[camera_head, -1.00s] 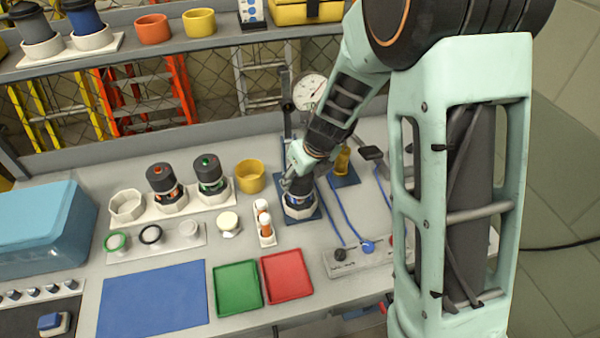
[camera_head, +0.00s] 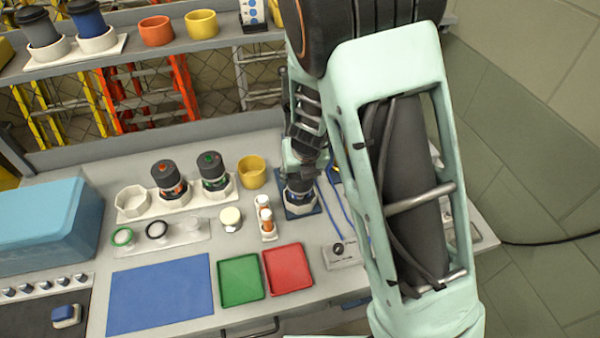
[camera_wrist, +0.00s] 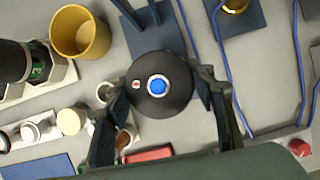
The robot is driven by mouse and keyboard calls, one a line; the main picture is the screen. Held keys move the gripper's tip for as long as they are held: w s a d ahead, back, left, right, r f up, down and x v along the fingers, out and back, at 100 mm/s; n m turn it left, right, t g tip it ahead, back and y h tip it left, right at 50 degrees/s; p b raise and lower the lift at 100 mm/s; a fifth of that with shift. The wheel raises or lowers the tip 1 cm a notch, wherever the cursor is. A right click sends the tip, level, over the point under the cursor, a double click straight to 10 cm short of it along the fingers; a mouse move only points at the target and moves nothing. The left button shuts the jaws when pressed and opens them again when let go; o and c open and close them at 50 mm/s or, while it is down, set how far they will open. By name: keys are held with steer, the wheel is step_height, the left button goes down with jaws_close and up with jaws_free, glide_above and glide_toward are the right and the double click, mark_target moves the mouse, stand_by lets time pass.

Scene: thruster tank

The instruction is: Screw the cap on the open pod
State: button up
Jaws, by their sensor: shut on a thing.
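A black round cap (camera_wrist: 172,101) with a blue centre and a small red-and-white mark sits between the two fingers of my gripper (camera_wrist: 163,90) in the wrist view. My gripper is shut on it. In the head view my gripper (camera_head: 300,165) is over the pod's place, and the dark cap (camera_head: 299,184) shows just below it. The pod stands in a white octagonal holder (camera_head: 300,204) on a blue plate (camera_head: 312,212). The cap hides the pod from above in the wrist view. I cannot tell how far the cap is seated.
Two capped pods, red-marked (camera_head: 168,175) and green-marked (camera_head: 212,168), stand left, beside a yellow cup (camera_head: 251,172). Blue cables run right. Green (camera_head: 240,281) and red (camera_head: 288,270) trays lie in front.

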steer(key=shift+m+h, duration=0.7)
steer(key=shift+m, duration=1.1)
steer(key=o, duration=1.2)
steer(key=shift+c, duration=0.2)
